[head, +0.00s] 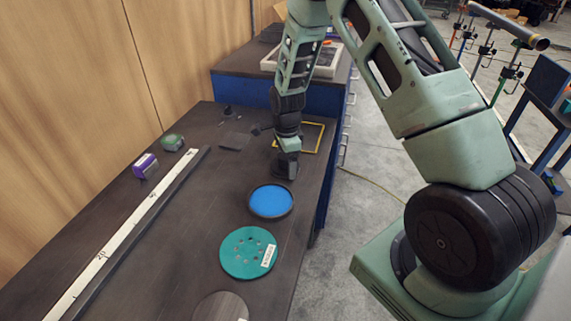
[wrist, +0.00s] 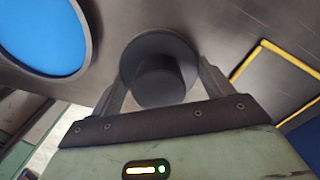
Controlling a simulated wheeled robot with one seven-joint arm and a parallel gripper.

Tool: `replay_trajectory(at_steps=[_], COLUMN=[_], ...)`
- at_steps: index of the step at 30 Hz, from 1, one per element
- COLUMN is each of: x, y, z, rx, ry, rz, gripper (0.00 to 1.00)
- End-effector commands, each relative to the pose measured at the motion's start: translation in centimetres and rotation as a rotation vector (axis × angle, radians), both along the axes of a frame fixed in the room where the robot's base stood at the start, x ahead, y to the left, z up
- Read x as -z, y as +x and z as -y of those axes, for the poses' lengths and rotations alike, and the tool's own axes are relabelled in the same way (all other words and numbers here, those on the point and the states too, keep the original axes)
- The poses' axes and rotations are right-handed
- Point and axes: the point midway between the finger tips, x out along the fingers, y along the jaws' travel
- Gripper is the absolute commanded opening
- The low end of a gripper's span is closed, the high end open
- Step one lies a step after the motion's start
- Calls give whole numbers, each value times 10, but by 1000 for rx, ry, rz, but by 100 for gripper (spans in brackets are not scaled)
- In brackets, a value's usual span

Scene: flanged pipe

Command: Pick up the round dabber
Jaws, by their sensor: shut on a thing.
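The round dabber (wrist: 160,75) is dark grey, with a wide round base and a narrower knob facing the wrist camera. My gripper (wrist: 163,82) has one finger on each side of it and is shut on it. In the head view my gripper (head: 286,165) points down at the dark bench top, just beyond the blue disc. The dabber is mostly hidden there behind my gripper. I cannot tell whether its base touches the bench.
A blue disc in a dark rim (head: 271,201) lies close by, with a green sanding disc (head: 248,253) nearer. A yellow frame (head: 312,138) lies beyond my gripper.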

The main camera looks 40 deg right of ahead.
Motion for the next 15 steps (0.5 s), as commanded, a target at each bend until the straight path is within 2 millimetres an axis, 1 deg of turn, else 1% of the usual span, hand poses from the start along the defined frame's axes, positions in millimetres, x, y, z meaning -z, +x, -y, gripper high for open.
replay_trajectory(at_steps=[4,7,15], x=[-4,-15,-68], y=[1,2,2], z=[0,0,0], rx=[0,1,0], ry=[-1,-2,-2], rz=[2,5,6], gripper=[55,55,55])
